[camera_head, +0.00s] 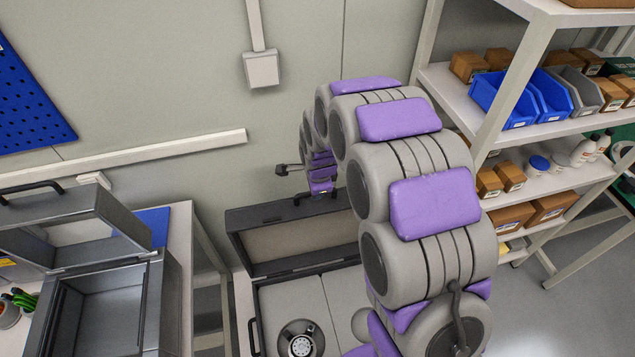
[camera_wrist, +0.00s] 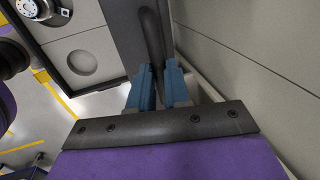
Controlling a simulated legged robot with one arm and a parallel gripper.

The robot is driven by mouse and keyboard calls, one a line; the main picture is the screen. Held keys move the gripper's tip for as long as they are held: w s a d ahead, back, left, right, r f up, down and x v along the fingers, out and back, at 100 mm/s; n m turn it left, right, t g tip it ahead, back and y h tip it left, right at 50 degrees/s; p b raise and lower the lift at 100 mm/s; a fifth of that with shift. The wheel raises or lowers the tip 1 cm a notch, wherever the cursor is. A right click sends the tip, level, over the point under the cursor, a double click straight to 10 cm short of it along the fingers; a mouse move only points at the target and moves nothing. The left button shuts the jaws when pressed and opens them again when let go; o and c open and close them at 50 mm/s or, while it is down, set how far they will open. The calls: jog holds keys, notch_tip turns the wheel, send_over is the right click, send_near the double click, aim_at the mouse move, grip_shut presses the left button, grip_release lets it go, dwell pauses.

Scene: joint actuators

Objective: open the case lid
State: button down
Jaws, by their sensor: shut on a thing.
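The case (camera_head: 318,290) stands below my arm, with a pale inside and a dark rim. Its lid (camera_head: 285,247) is raised, standing up steeply at the back of the case. A round metal actuator (camera_head: 301,343) sits in the case; it also shows in the wrist view (camera_wrist: 38,8). My gripper (camera_head: 320,190) is at the lid's top edge, partly hidden by my arm. In the wrist view, its blue fingers (camera_wrist: 161,76) are shut on the dark lid handle (camera_wrist: 151,38). A round empty recess (camera_wrist: 82,62) shows in the case.
A wall (camera_head: 210,90) stands close behind the lid. At the left, an open metal box (camera_head: 100,300) sits on a white table (camera_head: 183,235). A shelf (camera_head: 440,85) with blue bins (camera_head: 505,97) and cartons stands at the right. Floor is clear at the lower right.

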jog(key=shift+t, duration=0.6)
jog(key=shift+s+d+b, duration=0.2)
jog(key=shift+s+b, duration=0.1)
jog(key=shift+s, duration=0.9)
jog(key=shift+s+d+b, duration=0.15)
jog(key=shift+s+b, duration=0.1)
jog(key=shift+s, duration=0.95)
jog(key=c, duration=1.5)
grip_release()
jog(key=o, duration=0.4)
jog(key=shift+a+f, duration=0.1)
jog(key=shift+a, duration=0.2)
jog(key=shift+d, duration=0.1)
jog(key=a+v, duration=0.1)
jog(key=v, duration=1.6)
jog(key=shift+d, duration=0.5)
